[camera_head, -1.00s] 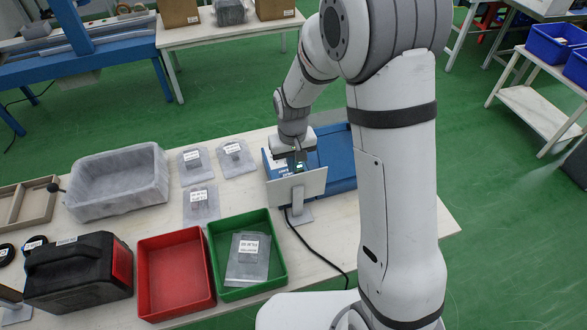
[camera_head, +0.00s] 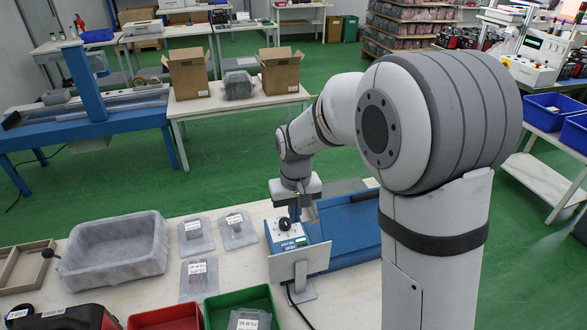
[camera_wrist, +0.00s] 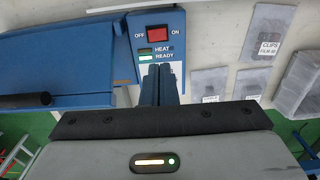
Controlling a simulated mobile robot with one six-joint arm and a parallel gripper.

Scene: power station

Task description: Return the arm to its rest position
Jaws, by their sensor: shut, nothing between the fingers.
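My gripper (camera_head: 310,212) hangs above the blue heat sealer (camera_head: 352,222) on the near table, with its fingers pointing down. In the wrist view my gripper (camera_wrist: 159,72) has its two dark fingers together, with nothing between them. Just beyond the fingertips in that view is the sealer's blue control panel (camera_wrist: 176,24). It has a red OFF/ON switch (camera_wrist: 158,34) and HEAT and READY lamps; the READY lamp (camera_wrist: 149,57) glows green. I cannot tell the exact gap between fingertips and panel.
A grey bin (camera_head: 110,255), labelled clear bags (camera_head: 197,277), a red bin (camera_head: 166,318) and a green bin (camera_head: 243,305) are on the table. A pale plate on a stand (camera_head: 299,263) stands before the sealer.

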